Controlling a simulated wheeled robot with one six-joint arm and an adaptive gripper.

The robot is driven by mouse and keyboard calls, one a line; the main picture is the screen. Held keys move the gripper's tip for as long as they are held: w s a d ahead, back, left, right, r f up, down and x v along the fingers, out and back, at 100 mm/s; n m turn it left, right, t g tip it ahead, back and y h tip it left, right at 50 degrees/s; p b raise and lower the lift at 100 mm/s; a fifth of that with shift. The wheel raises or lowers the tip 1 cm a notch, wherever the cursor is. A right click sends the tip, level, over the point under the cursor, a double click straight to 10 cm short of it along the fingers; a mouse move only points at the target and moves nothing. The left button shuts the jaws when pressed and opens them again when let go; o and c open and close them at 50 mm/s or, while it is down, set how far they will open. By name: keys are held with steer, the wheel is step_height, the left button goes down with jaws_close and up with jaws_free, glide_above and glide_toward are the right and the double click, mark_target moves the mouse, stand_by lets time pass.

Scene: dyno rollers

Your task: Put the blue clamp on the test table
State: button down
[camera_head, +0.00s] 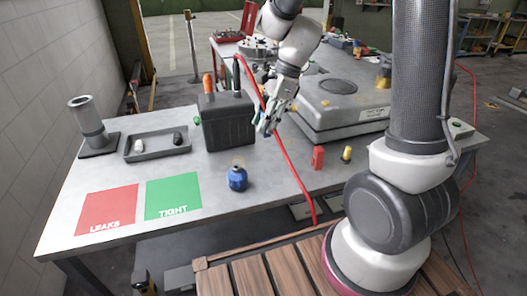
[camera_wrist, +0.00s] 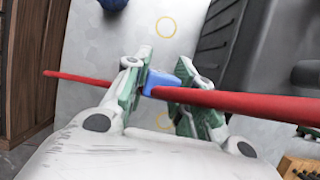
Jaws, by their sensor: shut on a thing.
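The blue clamp (camera_wrist: 160,80) shows in the wrist view between the two green-padded fingers of my gripper (camera_wrist: 158,92), which is shut on it. A red hose (camera_wrist: 240,101) runs across the wrist view at the clamp; whether the clamp still grips the hose I cannot tell. In the head view my gripper (camera_head: 269,118) is above the grey table (camera_head: 225,208), right of a black box, with the hose (camera_head: 292,172) beside it. The clamp is not distinct in the head view. I take this grey table, with its red LEAKS and green TIGHT patches, as the test table.
A blue round object (camera_head: 238,179) stands on the table, right of the green patch (camera_head: 173,196). The black box (camera_head: 228,121), a shallow tray (camera_head: 157,145) and a grey cylinder (camera_head: 88,122) stand further back. Bare tabletop lies around the blue object.

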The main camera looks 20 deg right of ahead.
step_height(320, 180, down, 8)
steer(key=shift+r, duration=0.2)
steer(key=shift+f, duration=0.15)
steer(key=c, duration=1.2)
jaws_free()
steer(key=v, duration=1.2)
steer(key=s+d+r+n+t+h, duration=0.1)
steer(key=s+d+r+n, duration=0.2)
steer(key=s+n, duration=0.3)
steer(key=s+d+r+n+t+h, duration=0.1)
steer(key=s+d+r+n+h, duration=0.1)
steer(key=s+d+r+n, duration=0.2)
steer(key=s+d+r+n+t+h, duration=0.1)
steer(key=s+d+r+n+t, duration=0.1)
steer(key=s+n, duration=0.6)
steer(key=shift+s+d+r, duration=0.5)
steer(key=shift+d+r, duration=0.2)
